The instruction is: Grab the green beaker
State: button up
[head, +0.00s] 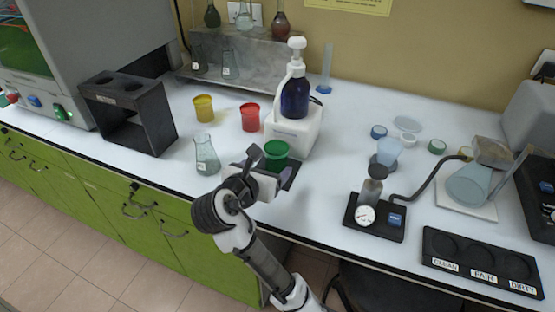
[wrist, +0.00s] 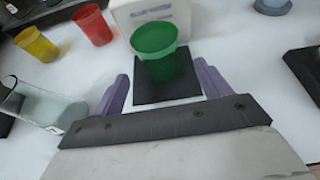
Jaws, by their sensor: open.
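The green beaker (head: 276,153) stands upright on a dark square pad (head: 291,176) in front of a white dispenser box. In the wrist view the green beaker (wrist: 155,50) is ahead of my gripper, roughly centred between its two purple fingers, on the dark pad (wrist: 181,91). My gripper (wrist: 162,85) is open and empty, with one finger on each side of the near part of the pad. In the head view my gripper (head: 268,180) reaches in from the front, and its wrist hides part of the pad. I cannot tell whether the fingers reach the beaker's sides.
A glass flask (head: 206,155) stands close left of my gripper. Red (head: 250,117) and yellow (head: 203,108) beakers stand behind it. The white box (head: 294,128) with a blue pump bottle (head: 295,95) is right behind the green beaker. A gauge device (head: 376,212) stands to the right.

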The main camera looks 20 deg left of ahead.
jog(key=p+x, duration=0.2)
jog(key=x, duration=0.5)
jog(key=shift+w, duration=0.45)
jog(key=c, duration=1.2)
jog(key=shift+r+p, duration=0.3)
jog(key=shift+p, duration=0.2)
